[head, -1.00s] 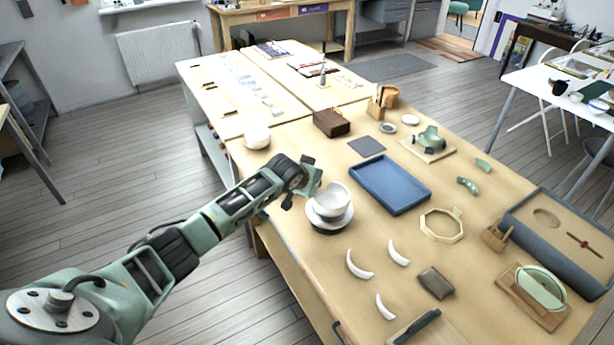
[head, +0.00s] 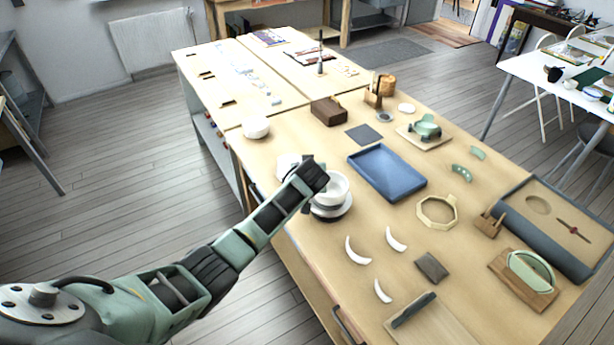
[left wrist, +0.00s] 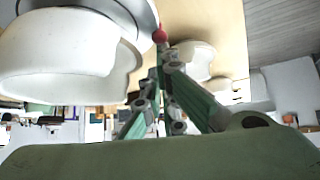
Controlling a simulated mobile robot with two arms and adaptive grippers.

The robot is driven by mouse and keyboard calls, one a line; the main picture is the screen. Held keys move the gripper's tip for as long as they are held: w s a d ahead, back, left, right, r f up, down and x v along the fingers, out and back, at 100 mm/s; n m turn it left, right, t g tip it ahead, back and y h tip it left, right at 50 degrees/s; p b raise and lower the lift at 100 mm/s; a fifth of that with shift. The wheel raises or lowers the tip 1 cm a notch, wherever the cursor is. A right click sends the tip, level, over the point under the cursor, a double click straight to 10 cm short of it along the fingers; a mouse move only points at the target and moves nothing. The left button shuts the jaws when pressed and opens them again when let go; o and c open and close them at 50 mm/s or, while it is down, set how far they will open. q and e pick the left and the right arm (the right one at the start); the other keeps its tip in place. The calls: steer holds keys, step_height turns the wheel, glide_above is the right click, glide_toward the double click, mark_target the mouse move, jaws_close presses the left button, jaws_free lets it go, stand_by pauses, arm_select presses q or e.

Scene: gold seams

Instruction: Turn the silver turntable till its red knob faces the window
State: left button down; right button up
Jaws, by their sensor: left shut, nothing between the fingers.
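The silver turntable (head: 334,215) stands near the table's left edge with a white broken bowl (head: 338,188) on it. In the left wrist view, the turntable's grey rim (left wrist: 143,14) is at the top, and the white bowl (left wrist: 65,55) fills the upper left. The red knob (left wrist: 160,36) sits at the rim, just beyond my left fingertips (left wrist: 163,60). The left gripper is shut and empty; whether it touches the knob I cannot tell. In the head view, my left wrist covers the fingers and the knob. My right gripper is not in view.
A blue tray (head: 388,173) lies right of the turntable. White curved shards (head: 357,251) lie in front of it, beside a dark block (head: 431,266). A white bowl (head: 256,127) stands farther back. Another white piece (head: 287,164) shows partly behind my arm.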

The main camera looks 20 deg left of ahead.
arm_select(q)
steer(key=shift+s+d+f+n+g+y+b, duration=0.15)
steer(key=shift+s+n+g+y+b, duration=0.3)
steer(key=shift+s+n+y, duration=0.55)
steer(key=s+n+g+y+b, duration=0.1)
steer(key=n, duration=0.1)
steer(key=s+d+n+g+b, duration=0.1)
steer(key=n, duration=0.1)
steer(key=shift+s+d+n+g+y, duration=0.1)
steer(key=shift+s+n+g+y, duration=0.2)
steer(key=shift+n+y, duration=0.1)
steer(key=shift+s+d, duration=0.15)
stand_by(0.4)
